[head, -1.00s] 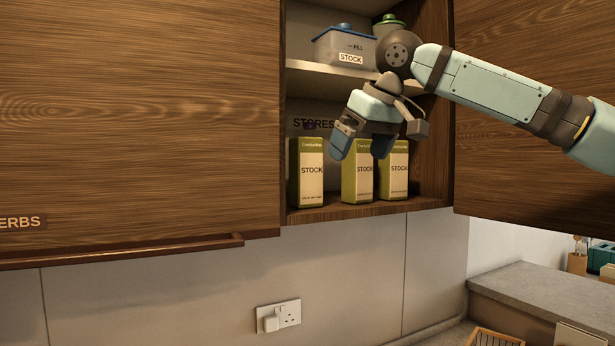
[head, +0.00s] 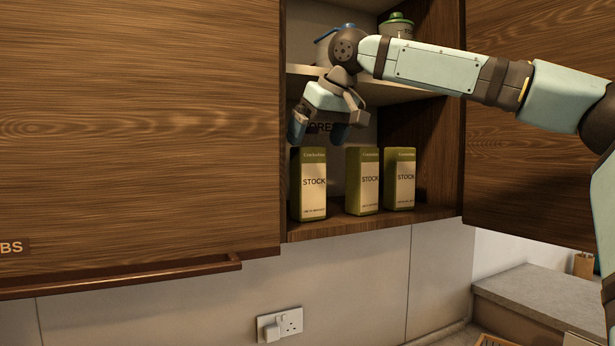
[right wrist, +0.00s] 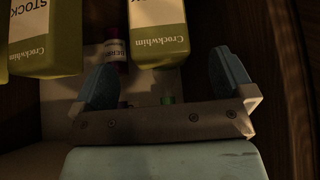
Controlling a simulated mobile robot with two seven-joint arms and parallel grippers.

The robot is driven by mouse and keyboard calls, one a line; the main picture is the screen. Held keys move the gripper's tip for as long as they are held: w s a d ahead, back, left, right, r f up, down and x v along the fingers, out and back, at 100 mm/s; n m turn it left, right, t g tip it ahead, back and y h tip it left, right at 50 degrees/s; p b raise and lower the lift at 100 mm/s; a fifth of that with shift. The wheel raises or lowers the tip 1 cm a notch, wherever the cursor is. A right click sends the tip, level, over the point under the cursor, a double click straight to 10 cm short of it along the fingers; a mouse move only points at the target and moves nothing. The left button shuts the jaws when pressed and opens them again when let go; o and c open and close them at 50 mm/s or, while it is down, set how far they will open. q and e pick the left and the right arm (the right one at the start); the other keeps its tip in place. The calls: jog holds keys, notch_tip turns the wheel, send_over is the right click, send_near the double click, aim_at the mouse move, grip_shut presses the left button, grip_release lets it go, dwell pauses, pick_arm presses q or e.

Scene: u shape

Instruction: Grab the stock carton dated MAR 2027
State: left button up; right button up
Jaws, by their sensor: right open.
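Three green cartons with cream STOCK labels stand upright on the lower shelf: a left carton (head: 309,188), a middle carton (head: 362,182) and a right carton (head: 399,180). Small print near their bottoms is too small to read, so I cannot tell the dates. My right gripper (head: 319,131) is open and empty, above the left carton's level, its fingers pointing down. In the right wrist view, upside down, the left carton (right wrist: 158,28) lies beyond the gap between the fingers (right wrist: 165,80); the middle carton (right wrist: 45,42) is beside it. My left gripper is not in view.
The cupboard's upper shelf (head: 395,90) holds a lidded green-topped container (head: 397,27) and another container partly behind my arm. A purple-red jar (right wrist: 115,52) stands behind the cartons. Wooden doors flank the opening at left (head: 140,120) and right (head: 535,170).

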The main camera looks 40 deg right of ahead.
aim_at(309, 154)
jog(key=shift+w+d, duration=0.1)
jog(key=shift+w, duration=0.3)
jog(key=p+x, duration=0.1)
jog(key=x, duration=0.4)
jog(key=shift+d+f, duration=0.1)
jog(key=shift+s, duration=0.15)
jog(key=c, duration=1.7)
jog(key=shift+c, duration=0.6)
